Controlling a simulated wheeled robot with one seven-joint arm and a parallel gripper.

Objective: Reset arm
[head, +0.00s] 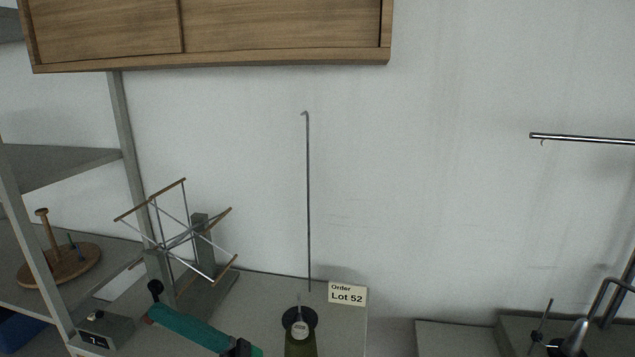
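My gripper is not in view in the head view, and no clearly recognisable part of my arm shows. Whether it holds anything cannot be seen. The task names no other object.
A table (347,319) runs along the wall, with a wire-armed reel (178,236), a teal tool (190,328), a small counter box (103,329), an upright hooked rod (308,200) and a Lot 52 card (347,293). A wooden cabinet (280,25) hangs above; a metal bar (585,138) juts in right.

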